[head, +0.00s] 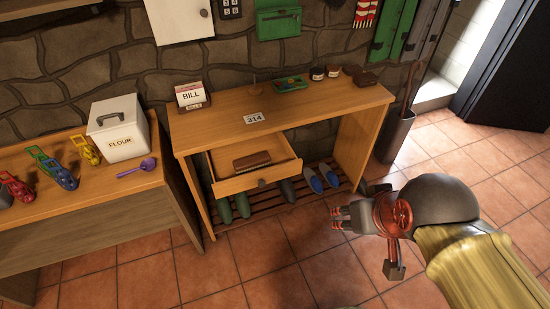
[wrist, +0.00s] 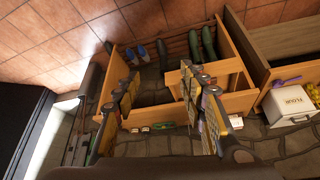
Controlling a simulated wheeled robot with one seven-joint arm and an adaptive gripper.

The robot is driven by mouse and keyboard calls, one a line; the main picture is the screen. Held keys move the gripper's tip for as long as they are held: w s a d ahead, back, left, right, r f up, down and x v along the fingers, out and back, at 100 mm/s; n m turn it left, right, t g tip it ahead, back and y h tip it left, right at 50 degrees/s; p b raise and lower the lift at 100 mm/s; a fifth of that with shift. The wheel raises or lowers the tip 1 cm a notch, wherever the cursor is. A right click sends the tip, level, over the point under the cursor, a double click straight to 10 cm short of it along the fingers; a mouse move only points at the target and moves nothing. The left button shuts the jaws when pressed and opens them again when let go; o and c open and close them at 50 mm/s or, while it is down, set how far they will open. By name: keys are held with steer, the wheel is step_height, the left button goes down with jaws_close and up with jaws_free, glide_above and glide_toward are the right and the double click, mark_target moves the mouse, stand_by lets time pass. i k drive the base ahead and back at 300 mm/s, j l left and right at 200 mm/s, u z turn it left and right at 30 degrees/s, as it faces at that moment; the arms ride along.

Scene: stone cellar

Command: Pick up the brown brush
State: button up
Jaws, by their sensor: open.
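In the wrist view the two fingers (wrist: 167,92) stand wide apart across the bench and the drawer (wrist: 218,72). I cannot make out the brush there; a finger covers part of the drawer.
Blue shoes (head: 313,180) and green shoes (head: 242,205) stand below. A flour box (head: 120,132) stands on the left table. The tiled floor in front is clear.

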mark_target(246, 164)
steer(key=i+j, duration=0.45)
steer(key=j, duration=0.3)
steer(key=i+j+z, duration=0.1)
steer(key=i+j, duration=0.35)
steer(key=j, duration=0.3)
steer(key=i+j, duration=0.25)
steer(key=j, duration=0.15)
